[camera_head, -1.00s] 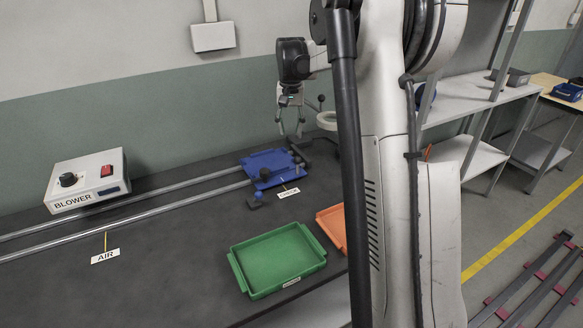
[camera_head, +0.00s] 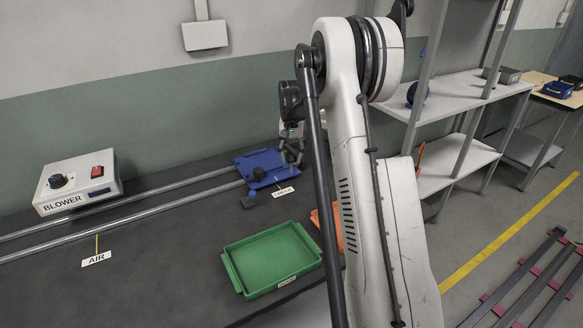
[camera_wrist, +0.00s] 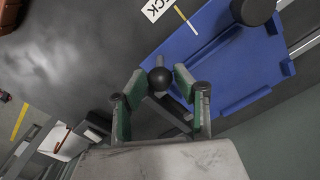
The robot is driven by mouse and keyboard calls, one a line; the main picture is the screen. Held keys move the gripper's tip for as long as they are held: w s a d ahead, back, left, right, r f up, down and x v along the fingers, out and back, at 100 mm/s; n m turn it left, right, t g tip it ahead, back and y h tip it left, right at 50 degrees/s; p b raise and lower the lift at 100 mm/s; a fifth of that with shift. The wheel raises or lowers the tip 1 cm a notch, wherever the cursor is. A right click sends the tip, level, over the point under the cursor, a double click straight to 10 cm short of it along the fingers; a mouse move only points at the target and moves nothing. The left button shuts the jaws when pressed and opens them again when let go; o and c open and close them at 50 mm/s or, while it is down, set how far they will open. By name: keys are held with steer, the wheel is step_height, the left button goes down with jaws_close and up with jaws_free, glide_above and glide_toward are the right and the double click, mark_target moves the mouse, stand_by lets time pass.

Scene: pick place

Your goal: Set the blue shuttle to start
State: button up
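The blue shuttle (camera_head: 262,160) is a flat plate at the right end of two rails, beside a CHECK sign (camera_head: 283,192). It carries a round black knob (camera_head: 259,173). In the wrist view the plate (camera_wrist: 215,55) fills the upper right, with the knob (camera_wrist: 252,10) at the top edge. My gripper (camera_wrist: 160,72) is open, its two green-sided fingers on either side of a black ball (camera_wrist: 160,78) on a dark rod. I cannot tell whether they touch it. In the head view my arm partly hides the gripper (camera_head: 290,142) above the shuttle's right end.
A blower box (camera_head: 78,184) with a dial and red switch stands at the left by the rails (camera_head: 150,193). An AIR sign (camera_head: 96,258) lies in front. A green tray (camera_head: 272,258) and a partly hidden orange tray (camera_head: 316,218) sit near the front edge.

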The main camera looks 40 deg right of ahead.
mark_target(291, 173)
steer(key=shift+f, duration=2.1)
jaws_close()
